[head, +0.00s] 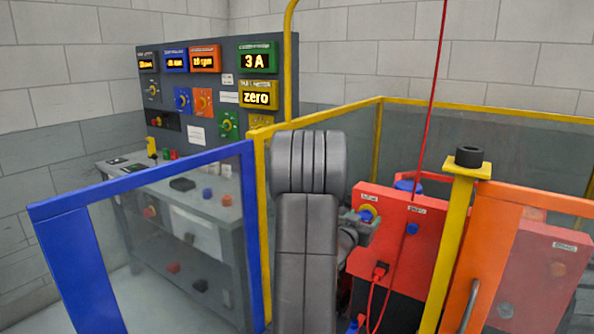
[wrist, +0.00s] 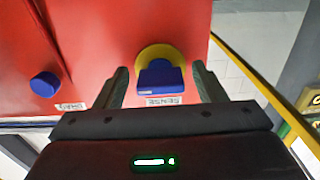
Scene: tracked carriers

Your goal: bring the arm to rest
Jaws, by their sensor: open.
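My gripper (wrist: 160,68) is open in the wrist view, with one finger on each side of a blue knob (wrist: 160,77) on a yellow disc. Gaps show between the fingers and the knob. The knob is on a red cabinet (wrist: 100,30), above an upside-down label reading SENSE. In the head view my grey arm (head: 305,230) rises in the middle and its gripper (head: 362,222) is at the front of the red cabinet (head: 395,235), partly hidden behind the arm. The blue and yellow knob shows just beyond it.
A blue gate frame (head: 140,180), yellow rails (head: 340,114), a yellow post (head: 448,240) with a black cap and an orange gate (head: 490,250) stand close around the arm. Red cables hang by the cabinet. A control panel (head: 215,90) reads "3 A" and "zero" above a grey bench.

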